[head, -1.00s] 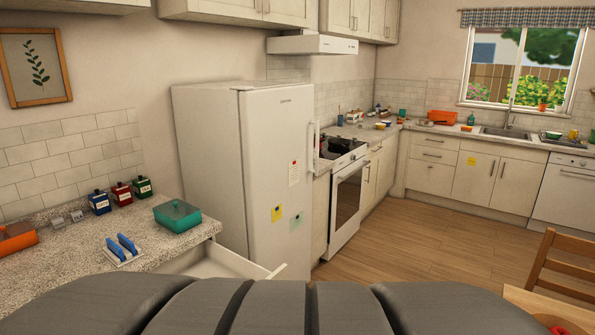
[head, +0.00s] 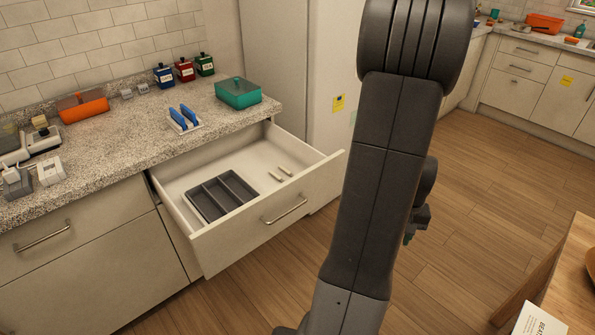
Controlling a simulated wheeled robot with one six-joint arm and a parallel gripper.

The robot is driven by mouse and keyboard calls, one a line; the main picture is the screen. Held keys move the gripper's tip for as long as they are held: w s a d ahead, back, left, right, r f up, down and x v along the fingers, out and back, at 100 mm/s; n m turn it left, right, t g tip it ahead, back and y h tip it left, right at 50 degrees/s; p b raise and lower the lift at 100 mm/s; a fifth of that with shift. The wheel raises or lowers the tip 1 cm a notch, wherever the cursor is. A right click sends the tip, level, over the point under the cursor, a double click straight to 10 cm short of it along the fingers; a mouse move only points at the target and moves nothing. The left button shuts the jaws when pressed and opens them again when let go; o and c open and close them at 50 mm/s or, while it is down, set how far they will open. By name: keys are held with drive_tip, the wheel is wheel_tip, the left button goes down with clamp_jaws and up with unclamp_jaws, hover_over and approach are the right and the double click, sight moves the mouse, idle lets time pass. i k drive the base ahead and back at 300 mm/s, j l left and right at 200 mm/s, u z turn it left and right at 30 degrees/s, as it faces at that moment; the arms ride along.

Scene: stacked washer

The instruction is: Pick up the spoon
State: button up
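I cannot make out a spoon for certain in the head view. The open drawer (head: 273,231) below the counter holds a dark grey divided tray (head: 193,205), whose compartments look empty. Two small pale objects (head: 281,171) lie on the drawer floor to the right of the tray; they are too small to identify. My arm rises to the right of the drawer. What seems to be my gripper (head: 419,217) shows partly behind the arm, apart from the drawer. Its fingers are not clear.
The fridge (head: 295,70) stands behind the drawer. A wooden table (head: 555,270) is at lower right. Open floor lies between.

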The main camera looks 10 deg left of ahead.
sight(283, 169)
drive_tip(key=i, duration=0.45)
drive_tip(key=i+l+u, duration=0.15)
drive_tip(key=i, duration=0.3)
drive_tip(key=i+l, duration=0.1)
drive_tip(key=i, duration=0.35)
drive_tip(key=u, duration=1.6)
